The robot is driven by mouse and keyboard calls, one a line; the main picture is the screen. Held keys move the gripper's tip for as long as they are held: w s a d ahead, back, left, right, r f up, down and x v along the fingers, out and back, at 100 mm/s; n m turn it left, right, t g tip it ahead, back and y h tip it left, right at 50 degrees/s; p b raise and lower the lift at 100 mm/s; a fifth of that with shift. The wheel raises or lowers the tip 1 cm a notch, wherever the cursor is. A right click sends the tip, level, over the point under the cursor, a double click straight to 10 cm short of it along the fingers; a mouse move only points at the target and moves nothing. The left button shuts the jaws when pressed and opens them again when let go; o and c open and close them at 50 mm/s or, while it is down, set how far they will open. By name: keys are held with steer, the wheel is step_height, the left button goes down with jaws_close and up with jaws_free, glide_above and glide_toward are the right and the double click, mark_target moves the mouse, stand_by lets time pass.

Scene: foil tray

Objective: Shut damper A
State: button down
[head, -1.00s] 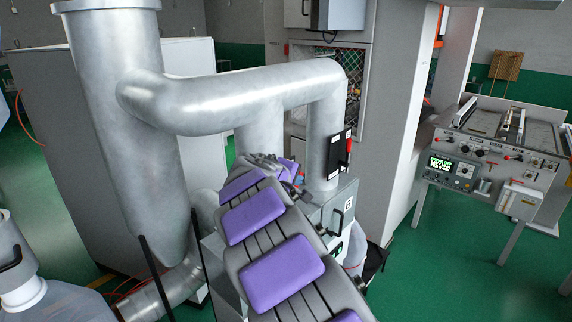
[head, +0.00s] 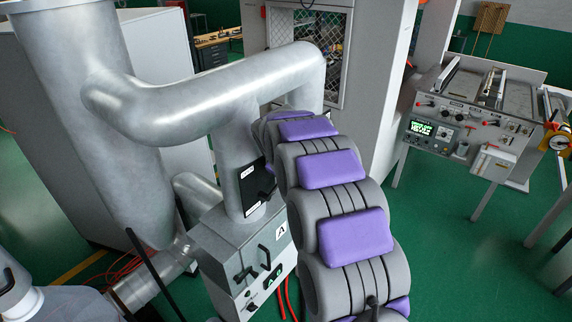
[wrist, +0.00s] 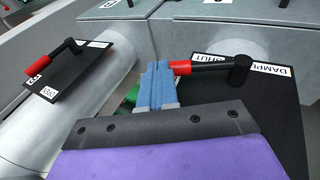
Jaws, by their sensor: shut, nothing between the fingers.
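In the head view a box marked A (head: 245,255) stands under a vertical pipe. A black damper plate (head: 252,188) with white labels is on that pipe; its lever is hard to make out. In the wrist view my gripper (wrist: 154,75) has blue fingers, shut and empty. They are right beside the red tip of a black lever (wrist: 210,66); I cannot tell if they touch. That lever lies sideways over a black plate (wrist: 245,105) with a partly cut-off damper label and "SHUT". My gripper is hidden behind my arm in the head view.
Another black plate (wrist: 85,75) with a red-tipped lever (wrist: 52,60) is on the pipe at left in the wrist view. A large bent grey duct (head: 220,90) runs above the boxes. A control bench (head: 470,125) stands at right, with open green floor before it.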

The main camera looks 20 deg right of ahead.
steer(key=shift+w+a+f, duration=0.25)
steer(key=shift+a+f, duration=0.15)
steer(key=shift+a, duration=0.1)
steer(key=shift+w+a+f, duration=0.15)
steer(key=shift+w+f, duration=0.05)
steer(key=shift+f, duration=0.25)
steer(key=shift+w+d+f+b, duration=0.2)
steer(key=shift+d+f, duration=0.1)
steer(key=shift+d, duration=0.15)
steer(key=shift+w+d+f+b, duration=0.1)
steer(key=shift+d+f+b, duration=0.05)
steer(key=shift+d+f, duration=0.2)
steer(key=shift+s+d+f, duration=0.1)
steer(key=shift+d+f, duration=0.1)
steer(key=shift+d, duration=0.25)
steer(key=shift+a+f, duration=0.15)
